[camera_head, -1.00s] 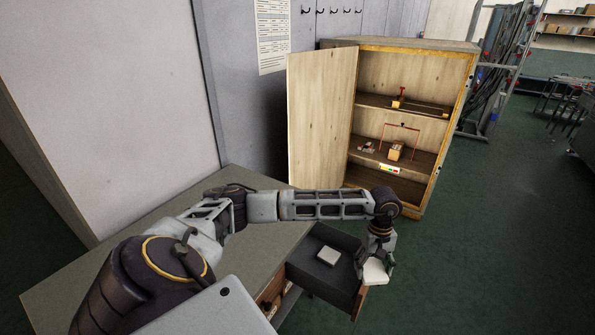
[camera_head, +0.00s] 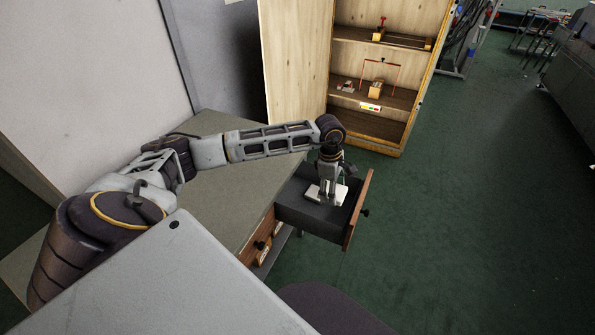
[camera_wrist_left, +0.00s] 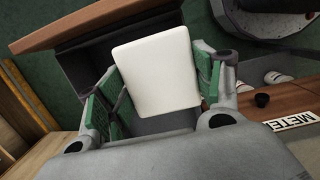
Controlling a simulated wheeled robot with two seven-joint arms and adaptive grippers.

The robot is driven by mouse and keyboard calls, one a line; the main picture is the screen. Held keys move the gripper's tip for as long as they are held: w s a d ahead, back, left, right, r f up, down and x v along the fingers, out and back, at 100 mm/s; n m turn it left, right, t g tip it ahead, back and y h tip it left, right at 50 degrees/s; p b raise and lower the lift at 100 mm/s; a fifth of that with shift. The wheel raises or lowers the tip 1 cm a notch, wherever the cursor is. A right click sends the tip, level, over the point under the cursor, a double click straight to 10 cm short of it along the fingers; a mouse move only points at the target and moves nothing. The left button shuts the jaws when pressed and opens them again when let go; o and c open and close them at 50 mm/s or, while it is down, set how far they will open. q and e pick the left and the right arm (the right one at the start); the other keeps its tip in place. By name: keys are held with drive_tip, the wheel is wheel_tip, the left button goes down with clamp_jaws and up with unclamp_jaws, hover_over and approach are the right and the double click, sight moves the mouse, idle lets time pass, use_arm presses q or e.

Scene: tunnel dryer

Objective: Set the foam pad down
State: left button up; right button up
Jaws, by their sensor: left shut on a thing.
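My left gripper (camera_head: 328,195) is inside the open dark drawer (camera_head: 297,214) of the workbench. It is shut on a white foam pad; the wrist view shows the pad (camera_wrist_left: 155,70) flat between the green-lined fingers (camera_wrist_left: 155,88). Dark drawer interior shows around and below the pad. In the head view the fingers partly cover the white surfaces in the drawer, so I cannot tell the held pad from the pale block seen there earlier. I cannot tell whether the pad touches the drawer floor. My right gripper is not in view.
The drawer's wooden front (camera_head: 357,210) stands out from the grey-topped workbench (camera_head: 225,190). A wooden cabinet (camera_head: 367,70) stands open behind.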

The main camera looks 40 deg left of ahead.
use_arm(q)
drive_tip(key=n, duration=0.1)
drive_tip(key=a+f+n+b, duration=0.2)
drive_tip(key=n, duration=0.1)
drive_tip(key=shift+w+a+f+t, duration=0.1)
drive_tip(key=shift+w+a+t, duration=0.05)
drive_tip(key=shift+w+t, duration=0.15)
drive_tip(key=w+a+f+n+y+b, duration=0.2)
drive_tip(key=a+f+n+b, duration=0.3)
drive_tip(key=n, duration=0.9)
drive_tip(key=shift+a+f+t+b, duration=0.15)
drive_tip(key=shift+f+t+b, duration=0.25)
drive_tip(key=shift+f+b, duration=1.05)
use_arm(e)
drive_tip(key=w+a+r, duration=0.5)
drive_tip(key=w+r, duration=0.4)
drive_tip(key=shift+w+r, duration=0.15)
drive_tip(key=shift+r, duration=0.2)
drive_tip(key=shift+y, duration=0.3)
